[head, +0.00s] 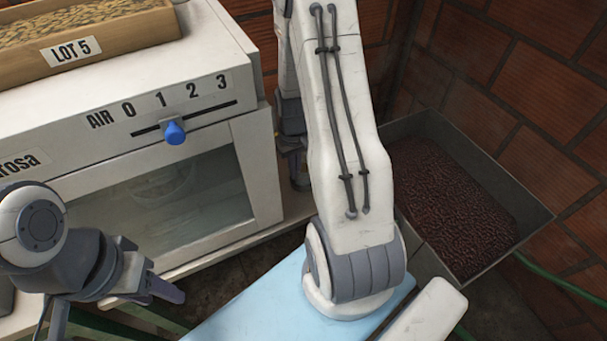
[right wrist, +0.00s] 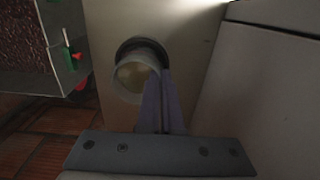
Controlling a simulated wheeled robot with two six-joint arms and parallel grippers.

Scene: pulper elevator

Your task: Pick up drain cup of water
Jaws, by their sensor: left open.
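The drain cup (right wrist: 133,80) is a round, pale vessel in the right wrist view, with its open mouth facing the camera and dull yellowish contents. It sits in front of a dark round ring on a beige panel. The two purple fingers of my right gripper (right wrist: 162,85) stand close together at the cup's right rim and overlap it. Whether they clamp its wall cannot be told. In the head view my right arm largely hides this gripper (head: 298,165), and the cup is not visible. My left gripper (head: 150,285) is open and empty at lower left, in front of the machine.
A white machine (head: 90,85) with a blue slider knob (head: 174,132) and a glass window fills the left. A wooden tray (head: 120,25) marked LOT 5 stands on top. A metal bin (head: 530,205) of dark red cherries stands right, by a brick wall.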

